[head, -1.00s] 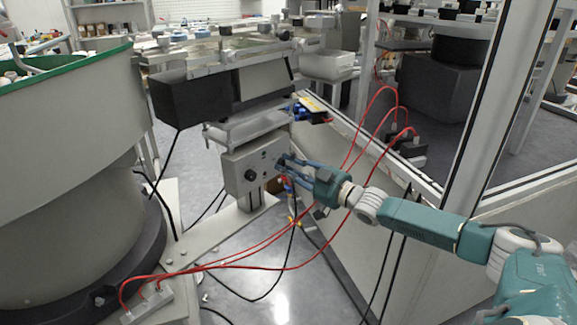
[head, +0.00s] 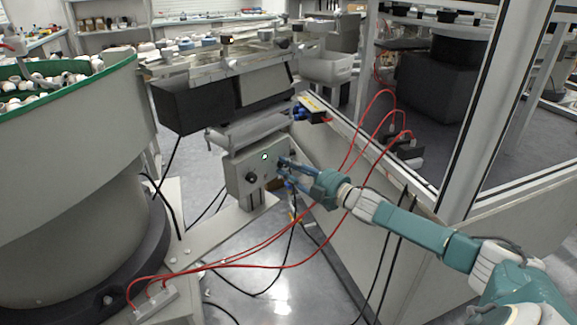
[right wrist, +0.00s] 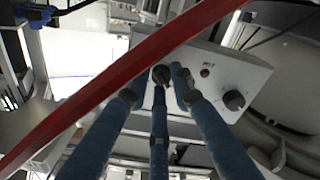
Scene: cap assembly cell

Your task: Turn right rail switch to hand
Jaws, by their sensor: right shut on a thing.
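My right gripper (head: 283,166) is at the right part of that face. In the right wrist view its three blue fingers (right wrist: 160,82) are closed around a small black switch (right wrist: 161,73). The fingers mostly hide the switch in the head view, and its exact setting cannot be read. The right wrist view also shows a small red spot and the other knob (right wrist: 234,100). My left gripper is not in view.
Red cables (head: 345,165) loop close behind and above my right forearm, and one crosses the right wrist view (right wrist: 120,90). A large green-rimmed bowl (head: 70,150) stands at the left. A framed glass enclosure (head: 485,110) stands at the right.

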